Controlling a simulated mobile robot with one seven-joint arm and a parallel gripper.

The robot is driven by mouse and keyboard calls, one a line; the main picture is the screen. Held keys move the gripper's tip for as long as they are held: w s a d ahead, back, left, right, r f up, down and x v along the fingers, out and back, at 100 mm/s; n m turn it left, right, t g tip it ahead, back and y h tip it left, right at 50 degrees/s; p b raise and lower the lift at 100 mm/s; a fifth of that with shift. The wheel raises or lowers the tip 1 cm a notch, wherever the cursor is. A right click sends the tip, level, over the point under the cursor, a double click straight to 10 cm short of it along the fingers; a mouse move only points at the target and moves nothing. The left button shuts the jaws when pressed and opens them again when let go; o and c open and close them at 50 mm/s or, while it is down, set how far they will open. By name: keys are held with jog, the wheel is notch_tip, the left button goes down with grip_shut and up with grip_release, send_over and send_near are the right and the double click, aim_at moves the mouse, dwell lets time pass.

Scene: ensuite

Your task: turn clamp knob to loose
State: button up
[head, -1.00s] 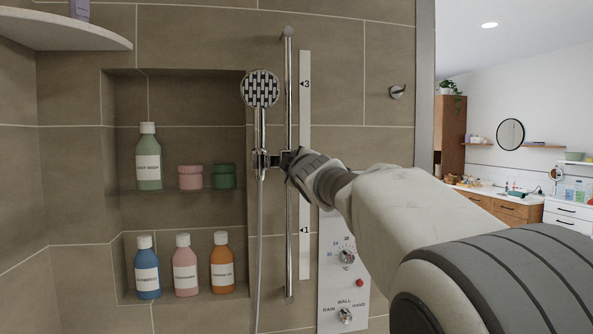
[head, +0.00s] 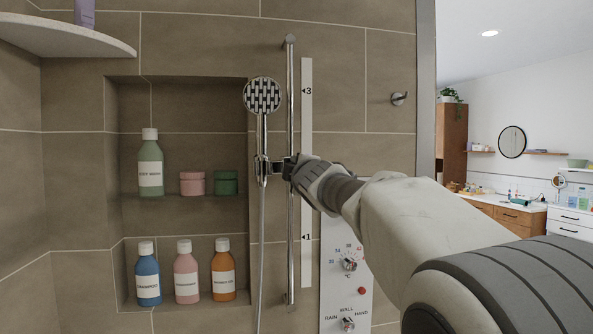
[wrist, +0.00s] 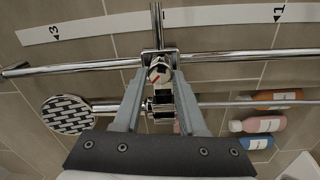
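The clamp knob (wrist: 159,73) is a small chrome knob with a red mark, on the slider clamp (wrist: 162,104) of the shower rail (wrist: 240,57). In the wrist view my gripper (wrist: 160,76) has its two fingers apart, one on each side of the knob. A small gap seems to show between fingers and knob; contact is not clear. In the head view my gripper (head: 301,171) is at the clamp (head: 275,168) and hides the knob. The hand shower (head: 262,96) hangs upright in the clamp's holder.
A marked scale strip (head: 306,120) runs beside the rail. A control panel (head: 347,290) with dials is below my arm. A wall niche (head: 185,105) with bottles and jars is on the left. A wall hook (head: 399,98) is at the upper right.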

jog(key=o, duration=0.4)
jog(key=shift+s, duration=0.1)
jog(key=b+v, duration=0.8)
jog(key=v, duration=0.9)
jog(key=shift+s+d+f+b, duration=0.1)
jog(key=shift+b, duration=0.2)
jog(key=s+d+f+m+g+h, duration=0.2)
jog(key=s+d+f+m+h, duration=0.1)
jog(key=d+f+m, duration=0.5)
jog(key=s+d+f+m+g+h, duration=0.1)
jog(key=s+d+f+m+g, duration=0.2)
jog(key=s+f, duration=0.65)
jog(key=s+d+f+m+g, duration=0.2)
jog(key=s+f+m+g, duration=0.3)
jog(key=f, duration=0.7)
jog(key=s+d+f+m+g+h, duration=0.1)
jog(key=s+d+f+m+g, duration=0.15)
jog(key=s+f, duration=0.75)
jog(key=shift+m+t, duration=0.25)
jog(key=shift+m, duration=0.1)
jog(key=r+p, duration=1)
jog(key=w+r+p, duration=0.1)
jog(key=r+p, duration=0.5)
jog(key=shift+w+a, duration=0.1)
jog(key=shift+a, duration=0.25)
